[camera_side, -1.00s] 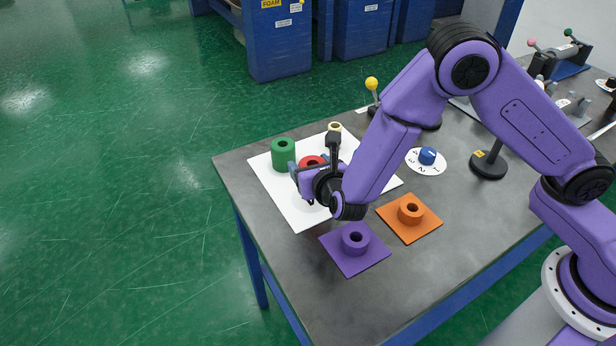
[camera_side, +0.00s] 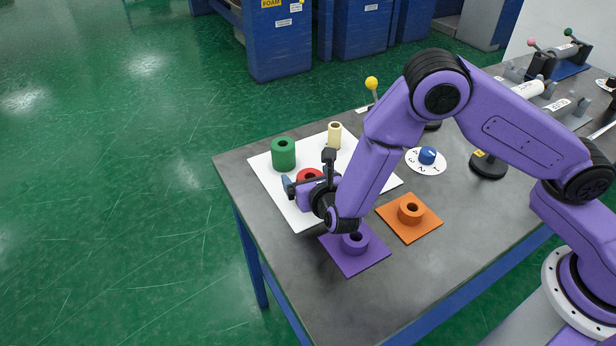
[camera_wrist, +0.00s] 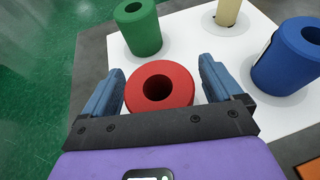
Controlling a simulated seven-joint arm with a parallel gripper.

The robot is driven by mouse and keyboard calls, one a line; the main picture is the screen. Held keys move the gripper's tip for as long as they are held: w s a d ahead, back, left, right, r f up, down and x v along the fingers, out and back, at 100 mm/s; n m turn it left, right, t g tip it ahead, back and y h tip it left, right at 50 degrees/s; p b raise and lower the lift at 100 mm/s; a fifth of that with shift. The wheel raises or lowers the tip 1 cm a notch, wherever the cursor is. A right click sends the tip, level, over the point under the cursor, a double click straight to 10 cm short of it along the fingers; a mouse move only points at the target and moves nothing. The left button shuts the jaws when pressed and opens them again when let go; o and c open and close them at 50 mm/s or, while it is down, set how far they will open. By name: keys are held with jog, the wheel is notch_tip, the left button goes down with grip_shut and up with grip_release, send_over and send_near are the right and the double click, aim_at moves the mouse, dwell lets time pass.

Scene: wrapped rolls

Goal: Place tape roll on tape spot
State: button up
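A short red roll (camera_wrist: 160,88) with a dark centre hole stands on the white sheet; in the side view the red roll (camera_side: 309,175) is partly hidden behind my gripper. My gripper (camera_wrist: 162,68) is open, its two blue fingers on either side of the red roll with a gap at each side. In the side view my gripper (camera_side: 297,184) is low over the sheet's front part. A purple pad (camera_side: 366,263) with a purple ring (camera_side: 355,246) and an orange pad (camera_side: 425,229) with an orange ring (camera_side: 411,212) lie in front. Which one is the tape spot is not marked.
A green roll (camera_side: 284,157), a cream roll (camera_side: 335,138) and a blue roll (camera_wrist: 287,62) also stand on the white sheet (camera_side: 268,180). A blue knob on a white dial (camera_side: 427,157) and a yellow-knobbed lever (camera_side: 372,84) are further back. The table's front area is clear.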

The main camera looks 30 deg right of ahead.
jog(key=shift+r, duration=0.1)
jog(key=shift+s+a+r, duration=0.1)
jog(key=shift+s+r, duration=0.05)
jog(key=shift+s, duration=0.05)
jog(key=v, duration=1.1)
jog(key=shift+s+r, duration=0.15)
jog(key=shift+s, duration=0.15)
